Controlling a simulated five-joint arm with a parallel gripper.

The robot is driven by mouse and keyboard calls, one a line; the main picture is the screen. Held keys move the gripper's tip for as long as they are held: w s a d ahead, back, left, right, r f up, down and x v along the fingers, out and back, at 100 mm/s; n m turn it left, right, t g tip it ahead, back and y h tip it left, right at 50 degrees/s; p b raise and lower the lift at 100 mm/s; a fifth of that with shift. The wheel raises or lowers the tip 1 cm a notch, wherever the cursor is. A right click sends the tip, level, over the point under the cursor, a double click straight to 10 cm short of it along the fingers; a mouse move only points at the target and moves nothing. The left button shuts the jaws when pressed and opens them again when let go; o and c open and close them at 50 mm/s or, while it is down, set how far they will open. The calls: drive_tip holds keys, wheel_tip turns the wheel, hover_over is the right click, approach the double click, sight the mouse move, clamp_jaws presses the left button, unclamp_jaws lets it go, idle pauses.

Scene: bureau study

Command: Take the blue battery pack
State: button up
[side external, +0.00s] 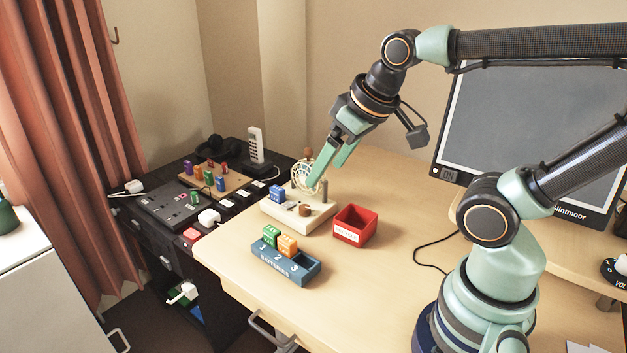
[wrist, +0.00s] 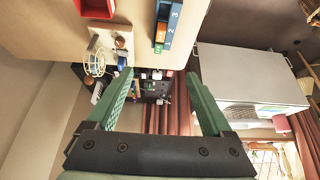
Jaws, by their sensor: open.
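The blue battery pack (side external: 277,192) sits on the left part of a cream device base (side external: 312,217) on the desk. In the wrist view a small blue patch (wrist: 121,61) beside the left finger appears to be this pack, partly hidden. My gripper (side external: 326,172) is open, with nothing between its green fingers. In the side view it hangs above and to the right of the pack, close to the device's wire wheel (side external: 307,176). In the wrist view the two fingers (wrist: 160,75) are spread wide.
A blue battery rack (side external: 285,264) holds a green pack (side external: 270,235) and an orange pack (side external: 287,245); slot 3 is empty. A red bin (side external: 355,226) stands right of the device. A black cabinet (side external: 165,212) with a socket panel stands left. The front desk is clear.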

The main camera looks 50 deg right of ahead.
drive_tip(key=shift+w, duration=0.1)
drive_tip(key=w+d+r+m+g, duration=0.2)
drive_tip(key=w+r+m, duration=0.1)
drive_tip(key=w+m, duration=0.3)
drive_tip(key=m+g, duration=0.4)
drive_tip(key=m, duration=0.9)
hover_over(277, 188)
wheel_tip(277, 188, down, 12)
drive_tip(key=f, duration=0.6)
drive_tip(key=shift+s+a, duration=0.2)
drive_tip(key=shift+w+d+f, duration=0.1)
drive_tip(key=shift+f, duration=1.3)
drive_tip(key=shift+w+d+f, duration=0.1)
drive_tip(key=shift+f, duration=1.25)
drive_tip(key=shift+c, duration=0.3)
